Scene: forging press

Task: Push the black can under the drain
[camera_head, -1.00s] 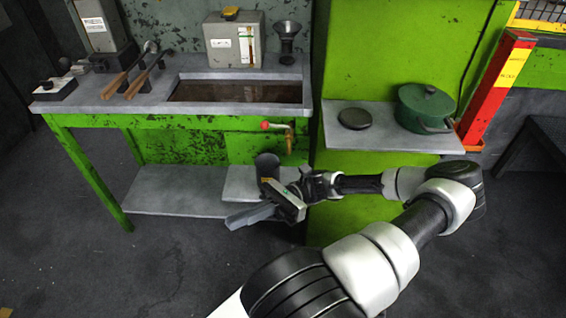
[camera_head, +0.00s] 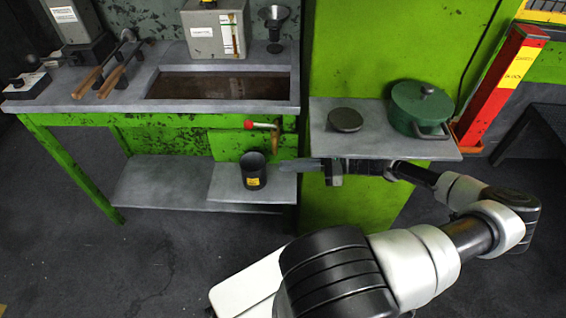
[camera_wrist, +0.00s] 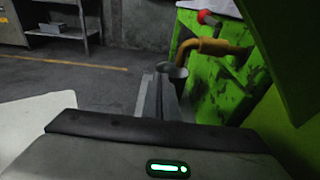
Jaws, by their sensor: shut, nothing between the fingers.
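The black can (camera_head: 253,172), with a yellow label, stands upright and open-topped on the low grey shelf. The drain is a brass pipe (camera_head: 274,143) with a red-ended handle, above the shelf and slightly right of the can in the head view. In the wrist view the pipe (camera_wrist: 188,47) bends down close above the can's rim (camera_wrist: 173,70); I cannot tell whether it is exactly over the mouth. My gripper (camera_head: 284,165) is shut and empty, pointing left just right of the can. Its fingers (camera_wrist: 160,92) also show in the wrist view and hide part of the can; contact is unclear.
The workbench (camera_head: 75,95) with its sunken basin is above the lower shelf (camera_head: 160,183). The green cabinet's ledge (camera_head: 385,140) holds a green pot (camera_head: 420,108) and a dark round lid (camera_head: 345,120), close above my wrist. The lower shelf left of the can is clear.

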